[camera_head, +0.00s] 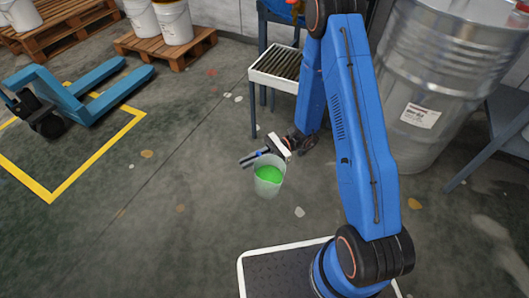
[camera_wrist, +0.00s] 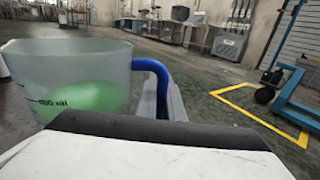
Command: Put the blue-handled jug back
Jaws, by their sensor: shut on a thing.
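The jug (camera_head: 268,181) is a translucent cup with green liquid in it and a blue handle. In the head view it is held above the floor, near the middle of the picture. My gripper (camera_head: 259,156) is shut on the jug's blue handle, at the jug's upper side. In the wrist view the jug (camera_wrist: 70,75) fills the left, close up and roughly upright, with printed measuring marks. Its blue handle (camera_wrist: 156,78) runs down between my grey fingers, and its lower part is hidden. The jug's base is hidden by my wrist in that view.
A small stand with a slatted, white-rimmed top (camera_head: 279,66) stands behind the jug. A large metal drum (camera_head: 440,80) is at right, beside a grey table (camera_head: 508,110). A blue pallet jack (camera_head: 75,95) and pallets (camera_head: 165,48) with white buckets are at left. Open floor lies between.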

